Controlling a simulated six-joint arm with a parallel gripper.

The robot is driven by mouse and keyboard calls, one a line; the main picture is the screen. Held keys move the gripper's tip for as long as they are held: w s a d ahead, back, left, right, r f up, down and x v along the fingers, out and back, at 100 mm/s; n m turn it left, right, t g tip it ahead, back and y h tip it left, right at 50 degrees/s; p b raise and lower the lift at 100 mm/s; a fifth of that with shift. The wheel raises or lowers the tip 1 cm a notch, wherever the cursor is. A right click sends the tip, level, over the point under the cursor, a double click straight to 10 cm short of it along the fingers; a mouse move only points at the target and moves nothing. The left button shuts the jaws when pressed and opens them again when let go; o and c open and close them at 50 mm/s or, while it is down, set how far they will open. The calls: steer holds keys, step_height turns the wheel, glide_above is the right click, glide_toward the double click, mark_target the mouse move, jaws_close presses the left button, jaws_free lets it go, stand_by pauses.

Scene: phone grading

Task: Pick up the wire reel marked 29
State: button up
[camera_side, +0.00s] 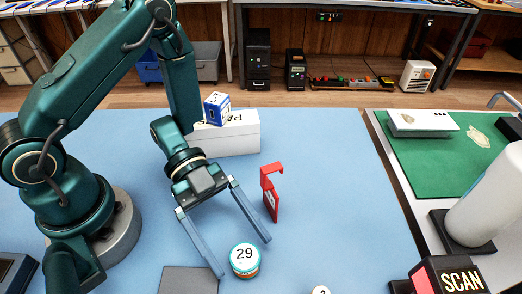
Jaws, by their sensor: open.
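The wire reel marked 29 (245,272) stands on the blue table near the front middle. It is a short round reel with a white top bearing the number, a teal rim and an orange-brown band lower down. My gripper (246,256) is open, its two long grey-blue fingers spread and pointing down toward the front. The reel is close to the fingertips, between or just in front of them; I cannot tell whether either finger touches it. Nothing is held.
A red bracket (271,190) stands right of my gripper. A white box (232,133) with a small blue box (217,108) is behind. A grey plate (188,281) lies front left, and a small numbered white item (320,291) at the front edge. The blue table (345,180) is clear at right.

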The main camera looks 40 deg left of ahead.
steer(key=shift+d+f, duration=0.1)
steer(key=shift+d, duration=0.2)
steer(key=c, duration=1.4)
steer(key=shift+c, duration=0.2)
